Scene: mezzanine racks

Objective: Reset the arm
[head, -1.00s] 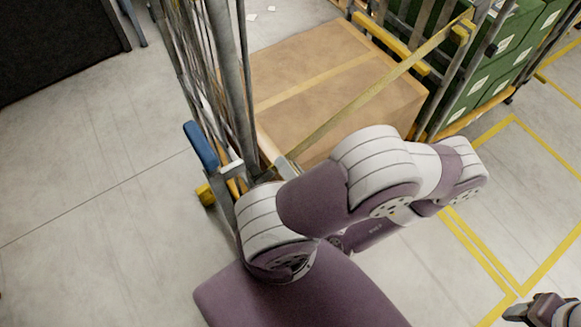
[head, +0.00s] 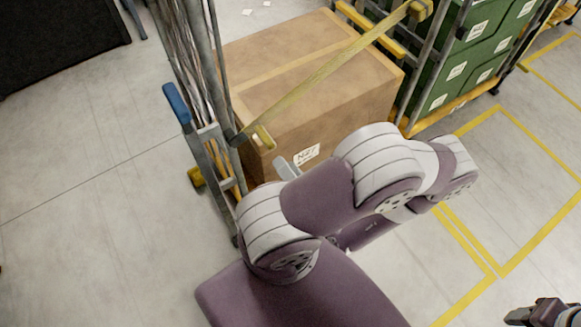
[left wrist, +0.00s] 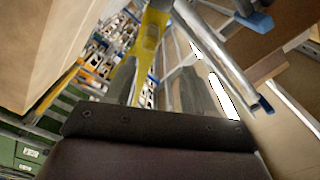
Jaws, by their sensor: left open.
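My left arm bends across the lower middle of the head view and hides most of its gripper. One grey finger of my left gripper (head: 287,168) shows in front of the cardboard box (head: 330,105). In the left wrist view, the two fingers of this gripper (left wrist: 157,88) stand apart with nothing held. A yellow strap with a slotted end piece (left wrist: 152,35) shows just beyond them; contact cannot be told. In the head view the yellow strap (head: 335,65) runs diagonally across the box. My right gripper (head: 540,312) is partly cut off at the lower right corner.
The box stands in a metal-framed cart (head: 205,80) with a blue handle piece (head: 177,103). Green crates (head: 470,55) stand in another frame at the back right. Yellow lines (head: 500,190) mark the floor. Open floor (head: 90,190) lies to the left.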

